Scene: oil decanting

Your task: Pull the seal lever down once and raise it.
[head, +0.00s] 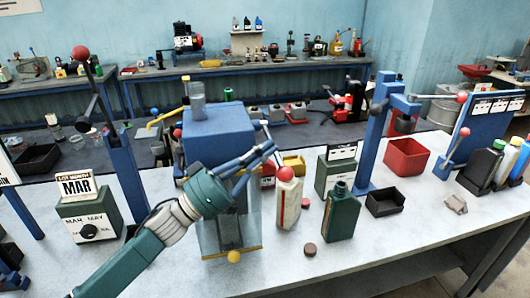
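Several levers with red ball knobs show, and I cannot tell for certain which is the seal lever. One lever (93,105) stands raised on a blue post at the left, its knob (80,52) on top. Another lever (430,99) sticks out level from a blue press (376,135) at the right. A short lever (453,149) leans up beside a blue panel. My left gripper (271,147) is in front of the blue-topped tank, near a cream bottle (288,203). My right gripper is not in view.
The blue tank (215,132) with clear walls stands mid-table. A green bottle (341,215), a dark cap (309,249), a black tray (385,203) and a red bin (407,157) stand to its right. A month box (90,218) is at left.

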